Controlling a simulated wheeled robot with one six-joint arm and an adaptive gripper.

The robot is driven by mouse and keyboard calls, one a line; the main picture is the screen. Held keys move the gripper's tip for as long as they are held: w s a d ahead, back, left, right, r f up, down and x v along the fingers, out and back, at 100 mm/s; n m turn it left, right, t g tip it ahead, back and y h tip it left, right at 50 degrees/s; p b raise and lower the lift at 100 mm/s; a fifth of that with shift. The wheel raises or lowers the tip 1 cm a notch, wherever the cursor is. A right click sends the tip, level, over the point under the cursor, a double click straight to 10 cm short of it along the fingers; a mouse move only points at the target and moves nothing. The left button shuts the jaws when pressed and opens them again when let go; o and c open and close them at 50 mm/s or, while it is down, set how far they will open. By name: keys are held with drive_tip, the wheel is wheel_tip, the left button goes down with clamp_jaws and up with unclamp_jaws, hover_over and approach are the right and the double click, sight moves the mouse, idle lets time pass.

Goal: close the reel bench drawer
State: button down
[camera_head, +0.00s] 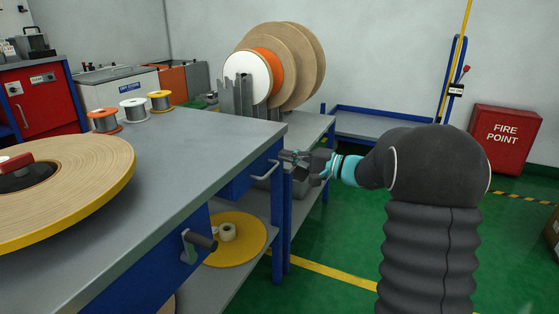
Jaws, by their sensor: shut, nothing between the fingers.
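The reel bench (210,145) has a grey top and blue frame and fills the left and middle of the head view. The blue drawer (236,186) sits under its top near the far right corner, with a pale bar handle (265,172). How far the drawer stands out is hard to tell from this angle. My gripper (285,157) is shut and empty. It reaches in from the right, by the bench corner and close to the handle. I cannot tell whether it touches the handle or the drawer front.
A large tape reel (95,165) lies on the bench top, with small spools (133,109) behind it. A crank handle (200,242) sticks out below the top. A lower shelf holds a yellow disc (250,236). Reels (300,65) stand on another bench behind.

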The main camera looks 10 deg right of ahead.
drive_tip(key=v, duration=1)
drive_tip(key=s+f+m+g+h, duration=0.2)
drive_tip(key=s+f+g+h, duration=0.15)
drive_tip(key=f, duration=0.65)
drive_tip(key=s+a+f+g+h, duration=0.3)
drive_tip(key=s+g, duration=0.1)
drive_tip(key=s, duration=0.6)
drive_tip(key=s+a+r+n+t+h+p, duration=0.1)
drive_tip(key=s+r+n+h, duration=0.3)
drive_tip(key=s, duration=0.6)
drive_tip(key=s+a+r+n+t+h+p, duration=0.1)
drive_tip(key=s+a+r+n+h+p, duration=0.2)
drive_tip(key=s+r, duration=0.4)
drive_tip(key=shift+s+a+n+t+h+p, duration=0.4)
drive_tip(key=shift+s+n+h, duration=0.25)
drive_tip(key=shift+s+n, duration=0.6)
drive_tip(key=shift+s+m, duration=0.2)
drive_tip(key=shift+m, duration=0.05)
